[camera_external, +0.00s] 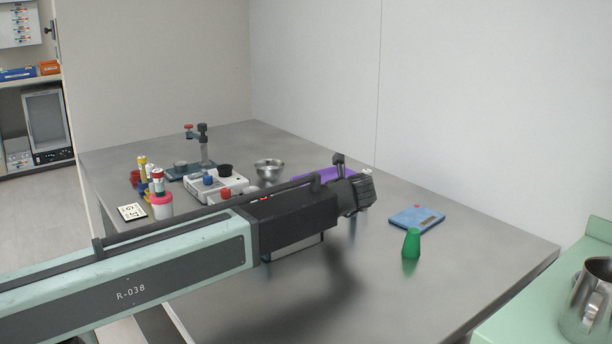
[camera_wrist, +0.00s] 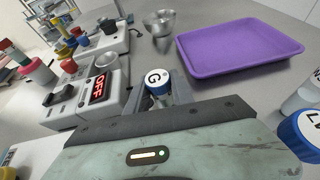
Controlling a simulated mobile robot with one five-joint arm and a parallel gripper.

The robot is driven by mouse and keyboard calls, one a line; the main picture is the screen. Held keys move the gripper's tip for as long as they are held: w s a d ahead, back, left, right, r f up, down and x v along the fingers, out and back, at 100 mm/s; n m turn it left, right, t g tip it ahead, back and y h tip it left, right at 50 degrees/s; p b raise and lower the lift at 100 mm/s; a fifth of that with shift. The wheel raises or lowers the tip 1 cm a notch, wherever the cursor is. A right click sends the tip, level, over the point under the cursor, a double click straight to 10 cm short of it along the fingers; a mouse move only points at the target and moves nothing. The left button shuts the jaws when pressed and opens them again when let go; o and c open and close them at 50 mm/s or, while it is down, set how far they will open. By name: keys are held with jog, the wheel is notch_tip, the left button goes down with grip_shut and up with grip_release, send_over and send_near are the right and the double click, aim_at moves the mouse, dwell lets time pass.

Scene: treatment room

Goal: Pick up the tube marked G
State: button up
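The tube marked G (camera_wrist: 157,80) shows in the wrist view just above the middle, its white top with a black G inside a blue rim. My gripper (camera_wrist: 162,98) is right at it, with grey finger parts beside the tube. The palm hides the tube's lower part, and I cannot tell whether the fingers touch it. In the external view, my gripper (camera_external: 356,194) is over the table and its fingertips are not clear. The G tube cannot be made out there. A blue-capped tube marked L (camera_wrist: 308,128) is at the wrist view's right edge.
A white device reading OFF (camera_wrist: 103,87) stands close left of the G tube. A purple tray (camera_wrist: 240,72) and metal bowl (camera_wrist: 160,22) lie beyond.

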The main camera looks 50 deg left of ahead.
grip_shut()
jog(key=shift+r, duration=0.1)
notch_tip(320, 180, up, 10)
jog(key=p, duration=1)
